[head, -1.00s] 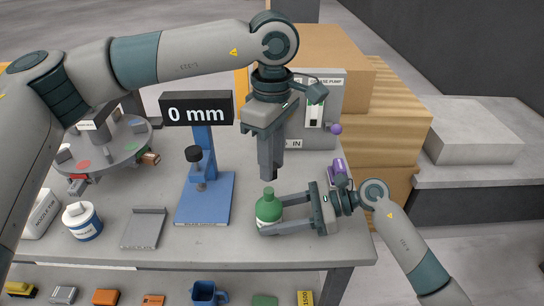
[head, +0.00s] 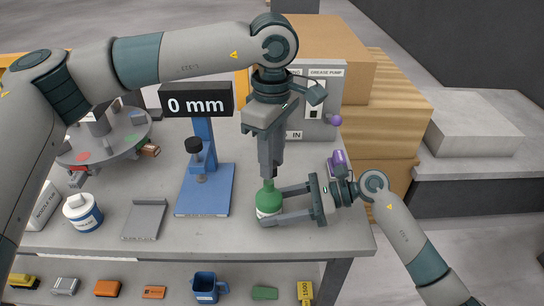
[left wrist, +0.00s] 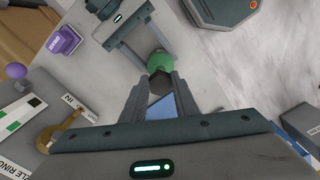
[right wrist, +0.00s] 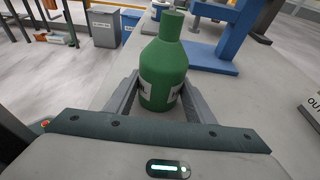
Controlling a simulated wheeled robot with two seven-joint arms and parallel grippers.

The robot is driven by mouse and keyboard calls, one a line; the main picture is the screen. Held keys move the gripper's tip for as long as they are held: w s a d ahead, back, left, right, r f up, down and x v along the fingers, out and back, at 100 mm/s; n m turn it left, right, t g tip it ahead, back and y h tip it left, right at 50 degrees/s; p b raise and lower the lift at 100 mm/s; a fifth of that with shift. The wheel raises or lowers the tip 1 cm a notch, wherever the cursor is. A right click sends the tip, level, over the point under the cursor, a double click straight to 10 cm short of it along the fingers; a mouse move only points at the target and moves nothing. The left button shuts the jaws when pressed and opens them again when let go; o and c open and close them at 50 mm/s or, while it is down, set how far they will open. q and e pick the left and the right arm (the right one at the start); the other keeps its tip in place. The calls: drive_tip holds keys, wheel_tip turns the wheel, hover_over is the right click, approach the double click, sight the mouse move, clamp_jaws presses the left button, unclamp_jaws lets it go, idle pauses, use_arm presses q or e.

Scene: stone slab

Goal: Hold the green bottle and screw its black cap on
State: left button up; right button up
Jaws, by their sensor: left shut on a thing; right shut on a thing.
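The green bottle (head: 269,198) stands upright over the front right of the slab. My right gripper (head: 270,206) is shut on its body from the right. In the right wrist view the bottle (right wrist: 163,72) sits between the two fingers, its narrow neck pointing up, with no cap seen on it. My left gripper (head: 268,172) points straight down, its fingertips just above the bottle's neck. In the left wrist view a dark cap (left wrist: 160,83) sits between its fingers, in line with the bottle (left wrist: 160,60). I cannot tell whether cap and neck touch.
A blue gauge stand (head: 205,190) with a "0 mm" display stands left of the bottle. A grey tray (head: 145,222), a white-and-blue bottle (head: 82,214) and a round carousel (head: 105,135) lie further left. A grey pump box (head: 318,105) stands behind.

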sight(268, 184)
use_arm(q)
drive_tip(key=shift+f, duration=2.1)
idle(1.5)
drive_tip(key=shift+a+m, duration=0.1)
drive_tip(key=shift+m, duration=1.9)
drive_tip(key=shift+s+a+m, duration=0.1)
drive_tip(key=shift+s+m, duration=0.05)
drive_tip(key=shift+m, duration=1.55)
drive_tip(key=shift+a+m, duration=0.1)
drive_tip(key=shift+m, duration=1.8)
drive_tip(key=shift+a+m, duration=0.15)
drive_tip(key=shift+m, duration=1.55)
